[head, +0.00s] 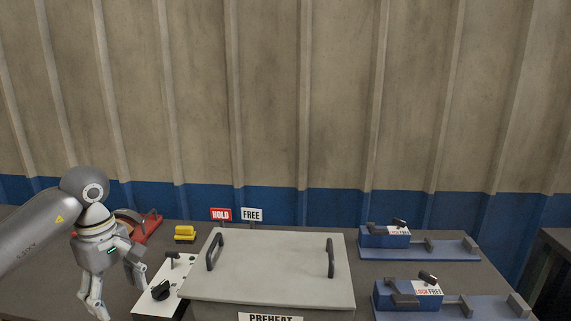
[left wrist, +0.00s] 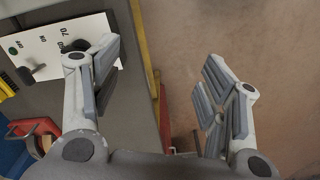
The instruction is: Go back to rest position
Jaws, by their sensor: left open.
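My left gripper (head: 118,292) is open and points down at the left of the bench in the head view. In the left wrist view its two fingers (left wrist: 165,85) are spread wide with nothing between them. One finger is over the bench top, the other over the brown floor. A white control panel (head: 153,306) with a black knob and a lever lies just right of the gripper; it also shows in the left wrist view (left wrist: 50,48). My right gripper is in neither view.
A grey box with a lid (head: 275,270) and two black handles fills the bench's middle, labelled PREHEAT. HOLD (head: 221,214) and FREE (head: 252,215) signs stand behind it. Two blue fixtures (head: 420,248) (head: 450,307) are at right. A red fixture (head: 150,222) and yellow block (head: 184,234) are at back left.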

